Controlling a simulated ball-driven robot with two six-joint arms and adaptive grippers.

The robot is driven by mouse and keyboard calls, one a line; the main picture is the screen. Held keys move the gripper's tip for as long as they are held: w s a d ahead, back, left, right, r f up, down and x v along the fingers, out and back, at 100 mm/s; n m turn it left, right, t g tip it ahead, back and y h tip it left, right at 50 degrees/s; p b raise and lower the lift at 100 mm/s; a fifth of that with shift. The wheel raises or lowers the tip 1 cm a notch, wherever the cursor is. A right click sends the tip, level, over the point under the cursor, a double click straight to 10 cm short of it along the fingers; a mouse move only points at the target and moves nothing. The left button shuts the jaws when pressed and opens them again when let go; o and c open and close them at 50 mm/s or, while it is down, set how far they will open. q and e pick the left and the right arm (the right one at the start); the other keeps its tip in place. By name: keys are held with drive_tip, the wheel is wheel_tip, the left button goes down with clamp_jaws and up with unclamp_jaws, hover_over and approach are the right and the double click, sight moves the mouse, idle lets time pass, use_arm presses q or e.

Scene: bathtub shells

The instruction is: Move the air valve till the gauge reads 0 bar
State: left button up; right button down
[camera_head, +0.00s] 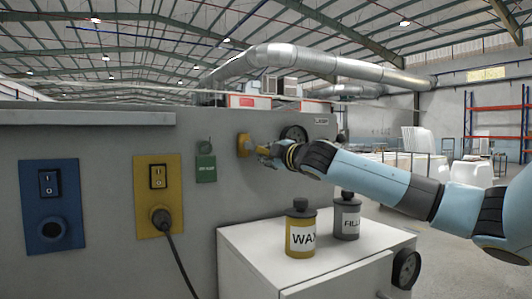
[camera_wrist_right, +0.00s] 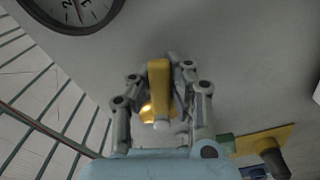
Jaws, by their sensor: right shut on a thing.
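The air valve has a yellow lever (camera_head: 244,145) on the grey wall panel. In the right wrist view the lever (camera_wrist_right: 159,78) stands between the two fingers of my right gripper (camera_wrist_right: 160,92), which is shut on it. My right gripper (camera_head: 268,152) reaches the panel from the right in the head view. The round gauge (camera_head: 294,133) is just right of the valve, partly behind my gripper and wrist. Its dark-rimmed face (camera_wrist_right: 72,10) is cut off at the top of the wrist view, and I cannot read its value. My left gripper is out of view.
A green tag (camera_head: 205,166), a yellow switch plate (camera_head: 157,195) with a plugged-in cable and a blue switch plate (camera_head: 52,205) are on the panel. A WAX bottle (camera_head: 300,230) and a grey bottle (camera_head: 346,218) stand on a white cabinet (camera_head: 270,265) below my right arm.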

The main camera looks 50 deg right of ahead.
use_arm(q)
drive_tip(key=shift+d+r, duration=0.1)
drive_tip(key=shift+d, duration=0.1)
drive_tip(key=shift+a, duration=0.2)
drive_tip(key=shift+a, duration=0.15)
use_arm(e)
drive_tip(key=c, duration=1.2)
unclamp_jaws()
